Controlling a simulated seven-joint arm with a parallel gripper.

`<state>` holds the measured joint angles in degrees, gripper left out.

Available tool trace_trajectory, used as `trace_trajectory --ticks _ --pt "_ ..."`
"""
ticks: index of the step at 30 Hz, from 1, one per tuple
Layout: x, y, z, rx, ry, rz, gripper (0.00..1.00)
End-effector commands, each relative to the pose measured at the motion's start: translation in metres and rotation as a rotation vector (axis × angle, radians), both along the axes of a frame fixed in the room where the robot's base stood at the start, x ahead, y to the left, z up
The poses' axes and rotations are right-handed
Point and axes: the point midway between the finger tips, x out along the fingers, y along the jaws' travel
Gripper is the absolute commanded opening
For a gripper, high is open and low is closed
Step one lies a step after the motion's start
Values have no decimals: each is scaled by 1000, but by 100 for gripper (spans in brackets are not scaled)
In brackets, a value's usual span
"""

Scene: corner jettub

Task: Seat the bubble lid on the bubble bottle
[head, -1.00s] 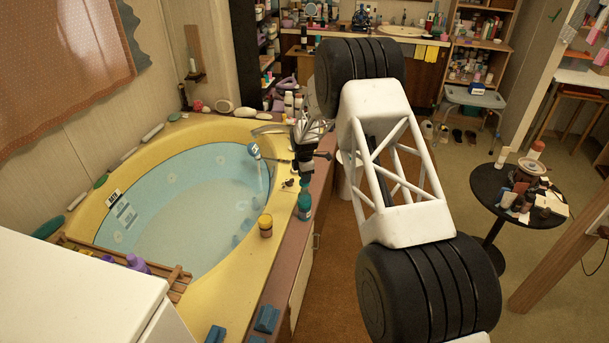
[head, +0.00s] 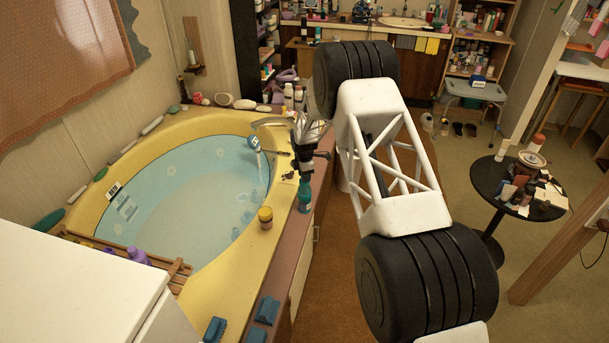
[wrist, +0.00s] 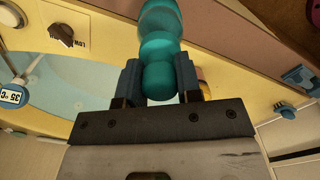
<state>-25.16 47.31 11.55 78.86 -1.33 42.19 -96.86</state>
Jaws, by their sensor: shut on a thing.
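The teal bubble bottle (head: 304,199) stands upright on the tub's right ledge. My gripper (head: 305,178) is above it, pointing down, and is small in the head view. In the wrist view, my gripper (wrist: 158,68) has its two blue fingers on either side of a rounded teal piece, the bubble lid (wrist: 160,82). More teal, the bottle (wrist: 160,14), shows just beyond the lid, in line with it. The two look almost continuous. The seam is hard to see, so I cannot tell whether the lid is fully down.
An orange-yellow jar (head: 265,217) with a dark yellow lid stands on the ledge in front of the bottle. The tub (head: 190,190) holds water to the left. Blue blocks (head: 262,312) lie near the front. A dial (wrist: 61,35) shows in the wrist view.

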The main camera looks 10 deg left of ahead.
Motion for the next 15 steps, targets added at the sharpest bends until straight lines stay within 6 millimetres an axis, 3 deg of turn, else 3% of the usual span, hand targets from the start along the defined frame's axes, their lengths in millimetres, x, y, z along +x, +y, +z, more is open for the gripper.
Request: trace_trajectory --ticks 5,6,11,15 --pt "0 0 0 0 0 0 10" --pt "0 0 0 0 0 0 37" --pt "0 0 0 0 0 0 61" --pt "0 0 0 0 0 0 62"
